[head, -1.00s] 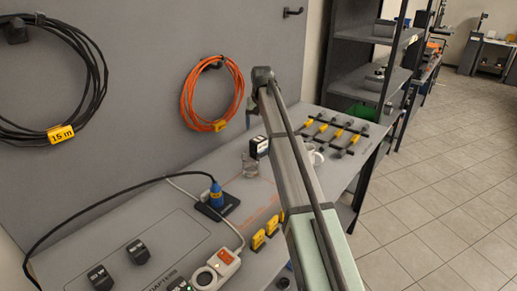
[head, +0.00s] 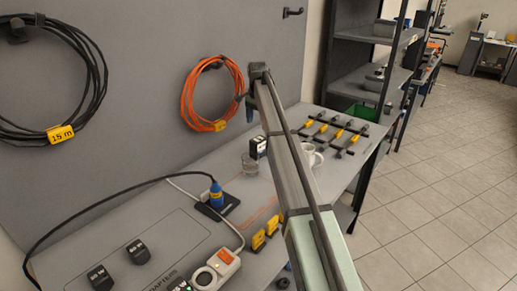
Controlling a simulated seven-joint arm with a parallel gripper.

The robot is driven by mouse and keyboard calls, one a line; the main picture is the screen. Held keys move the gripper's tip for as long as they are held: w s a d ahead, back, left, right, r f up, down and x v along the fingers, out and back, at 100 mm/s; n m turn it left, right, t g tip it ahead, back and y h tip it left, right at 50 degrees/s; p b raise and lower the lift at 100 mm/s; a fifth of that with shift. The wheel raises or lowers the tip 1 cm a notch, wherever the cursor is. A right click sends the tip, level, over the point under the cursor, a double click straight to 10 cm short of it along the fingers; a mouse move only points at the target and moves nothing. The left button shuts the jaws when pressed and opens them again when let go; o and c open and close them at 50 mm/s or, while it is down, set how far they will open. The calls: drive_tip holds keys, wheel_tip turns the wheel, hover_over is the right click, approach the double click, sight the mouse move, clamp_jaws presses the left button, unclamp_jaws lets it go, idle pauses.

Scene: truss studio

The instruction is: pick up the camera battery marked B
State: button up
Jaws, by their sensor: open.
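My arm crosses the head view from the lower right up to a dark joint near the orange cable. A small bluish part of it shows just below that joint; my gripper's fingers cannot be made out and appear hidden behind the arm. A small black block with a white marking (head: 258,146) stands on the grey bench (head: 190,170), just left of the arm and beside a clear glass. It may be a camera battery, but its marking is too small to read. No letter B can be read anywhere.
The glass (head: 250,164) and a white mug (head: 315,156) stand near the block. A rack of yellow-and-black clamps (head: 335,131) lies behind. A blue plug (head: 216,195), a power strip (head: 216,270), yellow pieces (head: 258,240) and two black adapters (head: 138,251) occupy the front.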

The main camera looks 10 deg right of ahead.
sight(258, 139)
wheel_tip(258, 139, down, 7)
drive_tip(key=shift+r, duration=0.2)
drive_tip(key=shift+s+d+f, duration=0.15)
drive_tip(key=shift+f, duration=2.4)
drive_tip(key=shift+c, duration=0.2)
drive_tip(key=c, duration=1.5)
drive_tip(key=shift+o, duration=0.2)
drive_tip(key=shift+r, duration=0.15)
